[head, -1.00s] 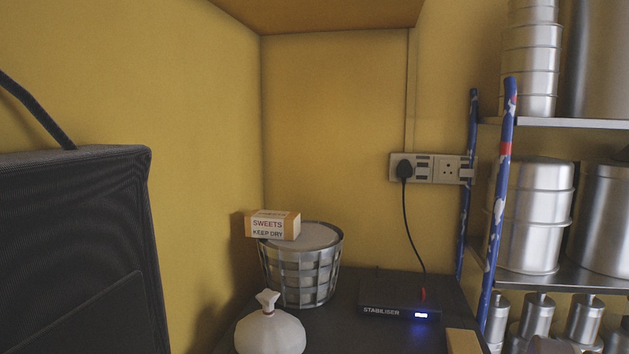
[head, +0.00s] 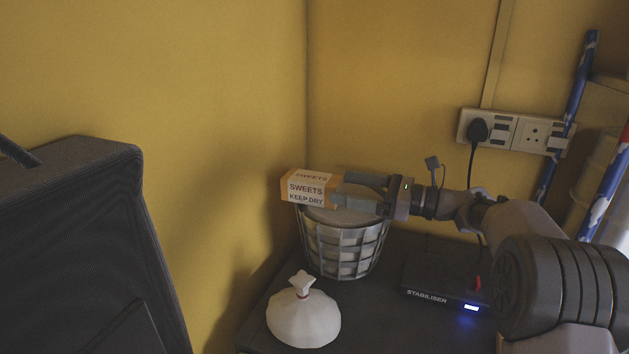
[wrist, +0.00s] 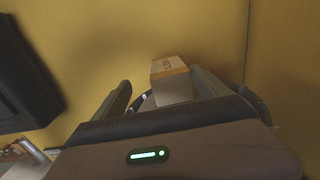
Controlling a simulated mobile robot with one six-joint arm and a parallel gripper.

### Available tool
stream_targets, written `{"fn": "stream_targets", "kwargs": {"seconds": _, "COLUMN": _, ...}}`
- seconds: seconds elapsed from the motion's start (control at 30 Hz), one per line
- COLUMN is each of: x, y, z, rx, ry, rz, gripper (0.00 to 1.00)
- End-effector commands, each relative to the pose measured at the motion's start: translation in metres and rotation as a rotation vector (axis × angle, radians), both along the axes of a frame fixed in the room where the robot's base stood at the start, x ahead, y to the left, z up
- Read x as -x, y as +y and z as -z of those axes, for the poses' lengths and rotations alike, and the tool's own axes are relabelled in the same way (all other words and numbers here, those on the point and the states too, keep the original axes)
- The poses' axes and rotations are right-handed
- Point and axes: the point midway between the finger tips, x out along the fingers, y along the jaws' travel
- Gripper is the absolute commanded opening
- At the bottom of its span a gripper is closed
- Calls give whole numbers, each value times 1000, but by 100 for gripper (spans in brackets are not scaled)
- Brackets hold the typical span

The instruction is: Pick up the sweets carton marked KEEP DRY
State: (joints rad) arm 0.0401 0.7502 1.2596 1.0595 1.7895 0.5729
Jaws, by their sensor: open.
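The sweets carton (head: 306,188), orange-brown with a white label reading SWEETS and KEEP DRY, sits on top of the lidded metal basket (head: 343,245), at its left side and overhanging the rim. My gripper (head: 338,191) reaches in from the right, just above the basket top, its fingertips at the carton's right end. In the wrist view the carton (wrist: 171,82) stands beyond my open fingers, nearer the right finger (wrist: 212,84) than the left finger (wrist: 117,100). Whether a finger touches the carton cannot be told.
A white tied sack (head: 303,318) stands in front of the basket. A black stabiliser box (head: 437,283) lies to the right under my arm, its cable near the wall socket (head: 515,132). A dark bag (head: 90,240) is at left. Yellow walls close in behind the basket.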

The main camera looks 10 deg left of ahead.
Motion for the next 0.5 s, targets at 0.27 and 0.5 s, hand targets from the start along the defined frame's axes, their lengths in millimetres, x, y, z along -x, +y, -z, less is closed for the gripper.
{"fn": "stream_targets", "kwargs": {"seconds": 0.27, "x": -6, "y": 46, "z": 0, "rx": 5, "ry": 3, "rz": -2, "gripper": 85}}
{"fn": "stream_targets", "kwargs": {"seconds": 0.5, "x": -12, "y": 86, "z": -1, "rx": 4, "ry": 1, "rz": -2, "gripper": 85}}
